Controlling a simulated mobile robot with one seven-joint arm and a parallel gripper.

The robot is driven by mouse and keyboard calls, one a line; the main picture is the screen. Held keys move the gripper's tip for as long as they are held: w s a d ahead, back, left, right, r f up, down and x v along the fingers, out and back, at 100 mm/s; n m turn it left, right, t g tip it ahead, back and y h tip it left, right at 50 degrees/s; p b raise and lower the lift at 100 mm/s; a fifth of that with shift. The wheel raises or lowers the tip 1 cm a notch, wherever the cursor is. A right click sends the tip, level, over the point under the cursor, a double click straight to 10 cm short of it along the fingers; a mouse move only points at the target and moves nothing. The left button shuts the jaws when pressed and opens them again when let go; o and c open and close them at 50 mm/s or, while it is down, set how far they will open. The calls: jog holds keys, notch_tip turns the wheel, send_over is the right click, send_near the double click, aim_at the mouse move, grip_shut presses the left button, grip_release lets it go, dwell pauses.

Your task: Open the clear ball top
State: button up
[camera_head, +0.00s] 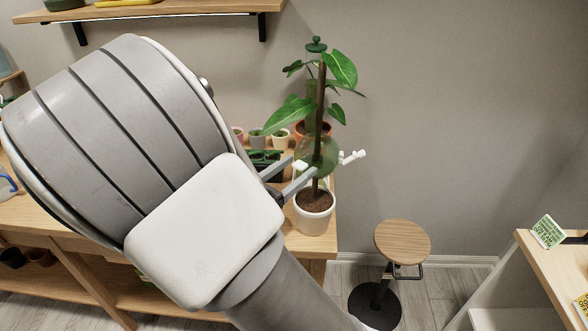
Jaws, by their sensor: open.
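The clear ball (327,151) is a see-through greenish sphere around the brown stem of a potted plant (339,69), above its white pot (314,221). A white part (352,157) sticks out on its right side, and a smaller white part shows at its left. I cannot tell whether its top is open or shut. My gripper (303,166) is open, with its two grey fingers pointing at the ball's lower left side. The fingertips overlap the ball in view; contact is unclear. My arm hides much of the left side.
The plant stands at the right end of a wooden bench (299,241). Small pots (257,139) and a terracotta pot stand behind. A stool (402,242) is at right, near a wooden-topped unit (560,266). A shelf (160,11) hangs above. Space right of the plant is clear.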

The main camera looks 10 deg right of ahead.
jog(key=shift+c, duration=0.2)
grip_shut()
dwell(1.1)
